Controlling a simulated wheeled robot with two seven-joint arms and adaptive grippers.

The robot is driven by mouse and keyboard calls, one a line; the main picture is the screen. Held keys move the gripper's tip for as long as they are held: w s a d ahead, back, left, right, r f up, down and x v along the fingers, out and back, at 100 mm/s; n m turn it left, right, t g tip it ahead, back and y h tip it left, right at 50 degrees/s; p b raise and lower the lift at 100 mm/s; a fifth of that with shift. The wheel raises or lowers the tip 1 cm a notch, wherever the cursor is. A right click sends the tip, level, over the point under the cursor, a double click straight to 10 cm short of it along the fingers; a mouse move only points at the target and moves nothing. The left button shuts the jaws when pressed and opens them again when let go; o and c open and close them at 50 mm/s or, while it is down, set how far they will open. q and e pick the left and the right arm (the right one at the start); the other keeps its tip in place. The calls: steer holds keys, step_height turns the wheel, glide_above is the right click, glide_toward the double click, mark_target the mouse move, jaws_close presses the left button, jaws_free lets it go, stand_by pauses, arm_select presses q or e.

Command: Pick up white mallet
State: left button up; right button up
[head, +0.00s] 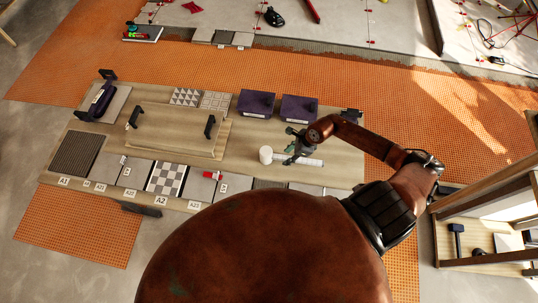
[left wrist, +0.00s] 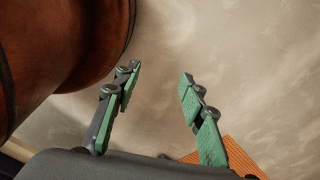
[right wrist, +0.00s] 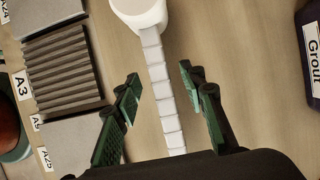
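The white mallet lies on the wooden bench, with its round head (head: 266,155) to the left and its pale handle (head: 312,162) to the right. In the right wrist view the mallet head (right wrist: 140,12) is at the top and the segmented handle (right wrist: 163,90) runs down between the fingers. My right gripper (head: 292,150) is over the handle near the head; its fingers (right wrist: 160,90) are open on either side, with gaps visible. My left gripper (left wrist: 158,82) is open and empty over bare grey floor in the left wrist view; it does not show in the head view.
The wooden bench (head: 240,178) holds tile samples along its front edge, including a checkered tile (head: 166,178). Dark purple boxes (head: 257,103) stand behind the mallet. A raised wooden board (head: 175,128) with black handles lies left. A wooden shelf (head: 490,230) stands at the right.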

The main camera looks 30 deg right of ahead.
mark_target(288, 157)
steer(key=x, duration=0.3)
steer(key=shift+s+d+f, duration=0.1)
steer(key=shift+f, duration=0.55)
steer(key=c, duration=0.7)
arm_select(q)
steer(key=shift+w+r, duration=0.35)
steer(key=shift+w, duration=0.3)
arm_select(e)
jaws_close()
